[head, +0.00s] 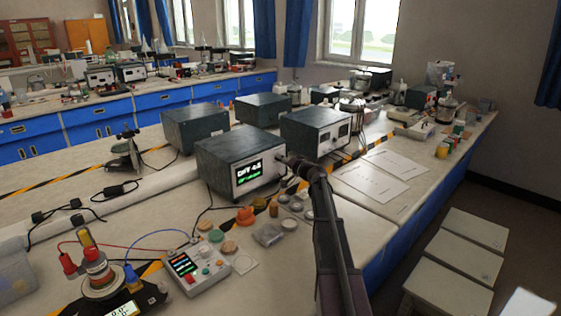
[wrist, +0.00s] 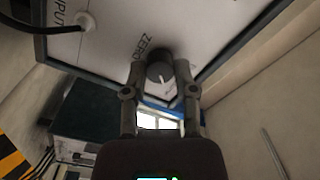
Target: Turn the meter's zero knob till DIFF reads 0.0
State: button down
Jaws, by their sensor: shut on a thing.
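The meter (head: 215,160) is a dark green box with a pale front panel. Its black screen (head: 249,172) shows a white line that looks like DIFF with a number too blurred to read surely, and green text below. In the wrist view the dark zero knob (wrist: 158,57) stands out from the panel beside the printed word ZERO. A pale pointer line shows on its face. My gripper (wrist: 160,80) has one finger on each side of the knob and is shut on it. In the head view my gripper (head: 287,160) is at the panel's right side and hides the knob.
A cable plug (wrist: 85,21) sits in the panel near the INPUT label. Another green box (head: 316,130) stands close behind on the right. Jars, lids and a button box (head: 192,267) lie in front of the meter. Papers (head: 370,184) lie flat on the right bench.

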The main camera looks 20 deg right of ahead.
jog(key=m, duration=1)
jog(key=shift+m, duration=0.3)
jog(key=shift+f, duration=0.1)
jog(key=shift+c, duration=2)
grip_release()
jog(key=shift+s, duration=0.1)
jog(key=v, duration=1.2)
